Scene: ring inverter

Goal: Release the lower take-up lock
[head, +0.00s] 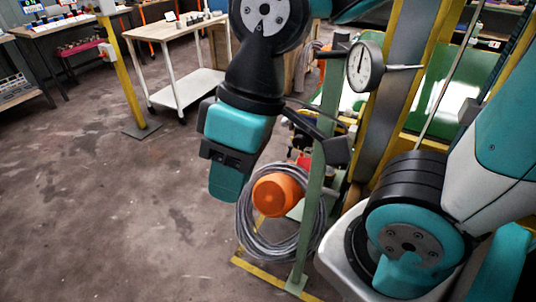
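My gripper (226,182) hangs down near the middle of the head view, with teal and black parts at its end. It is in front of and left of a green upright post (318,205). Its finger gap does not show clearly, and I see nothing held in it. I cannot pick out the lower take-up lock with certainty. A black angled part (338,152) crosses by the post, right of my gripper. Small red and dark parts (303,161) behind it are partly hidden.
An orange round housing (275,195) and a coil of grey cable (262,245) are below right of my gripper. A dial gauge (365,66) sits beside yellow framing. A white-legged cart (178,75) and yellow post (122,75) stand behind. The floor (100,220) at left is clear.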

